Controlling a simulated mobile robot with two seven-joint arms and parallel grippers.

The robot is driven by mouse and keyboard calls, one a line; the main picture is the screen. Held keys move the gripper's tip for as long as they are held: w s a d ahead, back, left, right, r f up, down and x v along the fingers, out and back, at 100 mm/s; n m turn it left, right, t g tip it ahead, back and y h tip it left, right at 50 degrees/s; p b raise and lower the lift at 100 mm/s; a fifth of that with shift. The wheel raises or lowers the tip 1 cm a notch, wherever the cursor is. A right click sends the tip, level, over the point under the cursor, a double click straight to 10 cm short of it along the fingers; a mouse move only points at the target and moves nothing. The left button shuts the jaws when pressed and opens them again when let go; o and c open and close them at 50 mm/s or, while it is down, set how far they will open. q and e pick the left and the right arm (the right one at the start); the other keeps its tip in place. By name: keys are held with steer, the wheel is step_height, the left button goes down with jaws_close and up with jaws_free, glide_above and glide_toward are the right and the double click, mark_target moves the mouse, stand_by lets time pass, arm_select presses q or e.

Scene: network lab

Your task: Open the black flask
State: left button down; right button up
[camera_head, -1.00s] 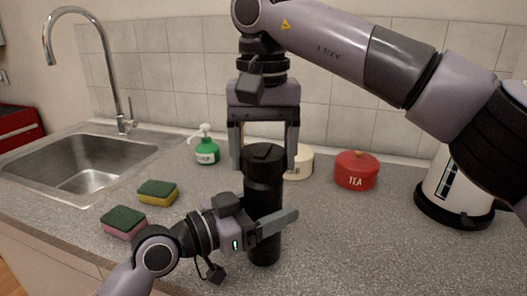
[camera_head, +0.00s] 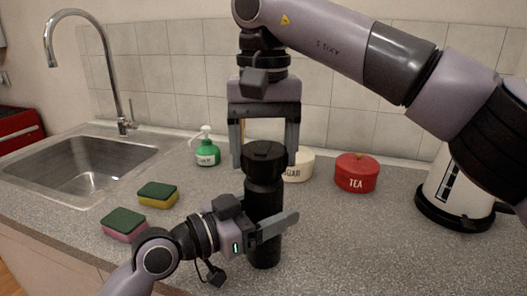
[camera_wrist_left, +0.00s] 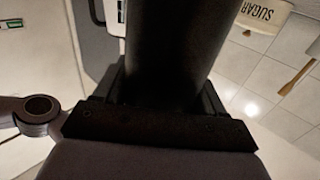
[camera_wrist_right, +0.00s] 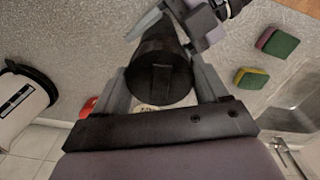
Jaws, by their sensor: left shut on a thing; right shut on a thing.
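The black flask (camera_head: 263,205) stands upright on the grey counter. My left gripper (camera_head: 270,229) comes in from the left and is shut on the flask's body below the lid. In the left wrist view the dark flask body (camera_wrist_left: 175,45) fills the space between the fingers. My right gripper (camera_head: 264,160) points down from above and is shut on the flask's lid (camera_head: 263,158), one finger on each side. In the right wrist view the lid's round top (camera_wrist_right: 159,80) sits between the fingers. The flask's far side is hidden.
A green soap bottle (camera_head: 207,153), a white sugar canister (camera_head: 299,166) and a red tea canister (camera_head: 356,173) stand behind. Two sponges (camera_head: 158,194) (camera_head: 124,224) lie at left near the sink (camera_head: 75,170). A white kettle (camera_head: 455,190) stands at right. The front right counter is clear.

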mark_target(264, 149)
steer(key=shift+r, duration=0.7)
steer(key=shift+r, duration=2)
arm_select(q)
jaws_free()
arm_select(e)
step_height(264, 149, down, 2)
steer(key=shift+f+b, duration=0.15)
steer(key=shift+b, duration=1)
arm_select(q)
steer(key=v, duration=1.2)
